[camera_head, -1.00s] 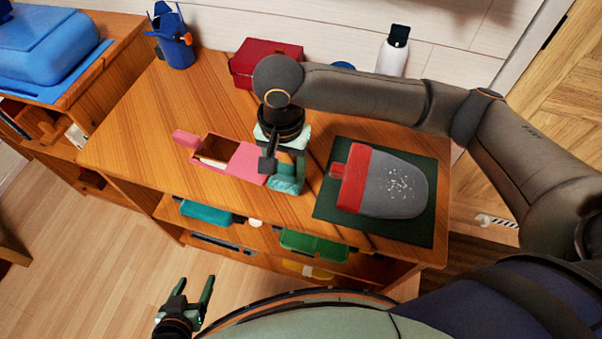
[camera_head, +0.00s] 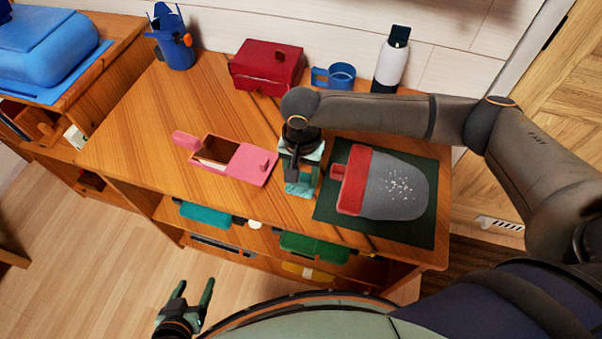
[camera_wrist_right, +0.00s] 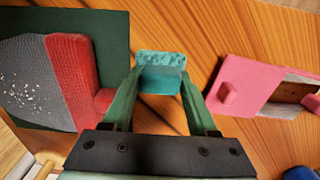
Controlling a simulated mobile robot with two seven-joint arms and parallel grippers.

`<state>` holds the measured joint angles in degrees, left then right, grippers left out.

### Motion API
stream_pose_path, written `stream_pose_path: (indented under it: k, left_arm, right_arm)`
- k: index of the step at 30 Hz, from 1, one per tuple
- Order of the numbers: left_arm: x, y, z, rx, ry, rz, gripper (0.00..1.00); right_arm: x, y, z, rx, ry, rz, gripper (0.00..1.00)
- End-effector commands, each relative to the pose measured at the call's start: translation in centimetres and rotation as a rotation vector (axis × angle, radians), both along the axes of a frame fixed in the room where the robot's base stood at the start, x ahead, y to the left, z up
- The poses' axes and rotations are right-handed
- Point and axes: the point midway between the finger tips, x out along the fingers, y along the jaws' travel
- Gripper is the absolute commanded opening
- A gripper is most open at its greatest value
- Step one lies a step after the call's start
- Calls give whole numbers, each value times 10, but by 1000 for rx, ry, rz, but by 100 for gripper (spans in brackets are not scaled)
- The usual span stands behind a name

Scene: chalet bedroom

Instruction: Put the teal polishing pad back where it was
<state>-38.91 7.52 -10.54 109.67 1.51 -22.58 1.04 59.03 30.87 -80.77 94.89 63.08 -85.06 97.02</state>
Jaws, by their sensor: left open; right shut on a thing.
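The teal polishing pad (camera_wrist_right: 161,78) is pinched between the fingertips of my right gripper (camera_wrist_right: 158,88), in the right wrist view. In the head view, my right gripper (camera_head: 301,172) points down over the table, between the pink box and the dark green mat. The pad (camera_head: 299,186) is partly hidden there by the gripper. I cannot tell whether the pad touches the tabletop. My left gripper (camera_head: 195,294) is open and empty, low at the left over the floor, apart from the table.
A pink box (camera_head: 247,164) with a partly open lid stands left of the pad. A red and grey mitt (camera_head: 393,188) lies on the dark green mat (camera_head: 421,232). A red box (camera_head: 266,66), blue mug (camera_head: 341,75) and white bottle (camera_head: 391,62) stand behind.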

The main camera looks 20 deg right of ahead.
Motion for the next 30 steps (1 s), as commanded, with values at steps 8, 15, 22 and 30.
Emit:
stream_pose_path:
  k: [8, 15, 22, 30]
  left_arm:
    - [0, 0, 1, 0, 0, 0, 70]
    - [0, 0, 1, 0, 0, 0, 70]
    - [0, 0, 0, 0, 0, 0, 70]
    - [0, 0, 5, 0, 0, 0, 70]
  right_arm:
    - [0, 0, -2, 1, 1, 0, 77]
    - [0, 0, -2, 1, 1, 0, 89]
    - [1, 1, 6, 2, -1, 0, 89]
    - [1, 1, 59, 3, -2, 0, 89]
